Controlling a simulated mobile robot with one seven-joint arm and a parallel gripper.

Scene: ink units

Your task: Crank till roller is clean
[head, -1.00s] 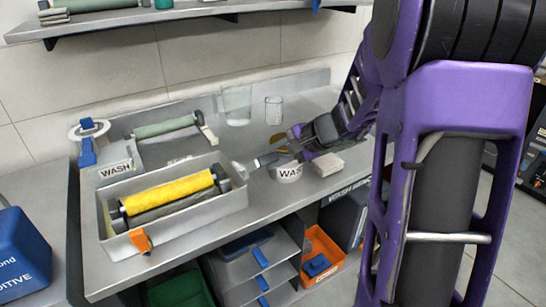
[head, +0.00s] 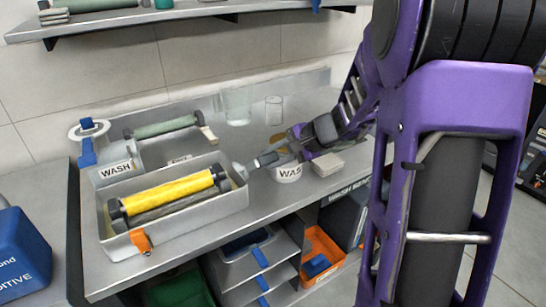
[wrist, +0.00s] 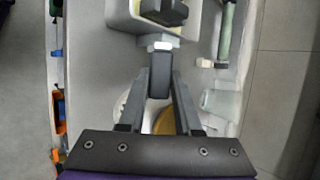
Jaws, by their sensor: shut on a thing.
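A roller (head: 172,189) covered in yellow lies across a grey wash tray (head: 222,210) on the bench, with dark end blocks. A grey roller or bar lies beneath it. At the tray's right end a pale crank fitting joins a dark crank handle (wrist: 160,82). My gripper (head: 262,160) is at that end, outside the tray; in the wrist view my gripper (wrist: 161,78) has a finger on each side of the handle and is shut on it.
A white tub marked WASH (head: 288,172) and a pale block (head: 327,164) stand close by my gripper. Behind are a green roller (head: 165,126) and clear beakers (head: 237,106). An orange clip (head: 141,241) hangs on the tray's front.

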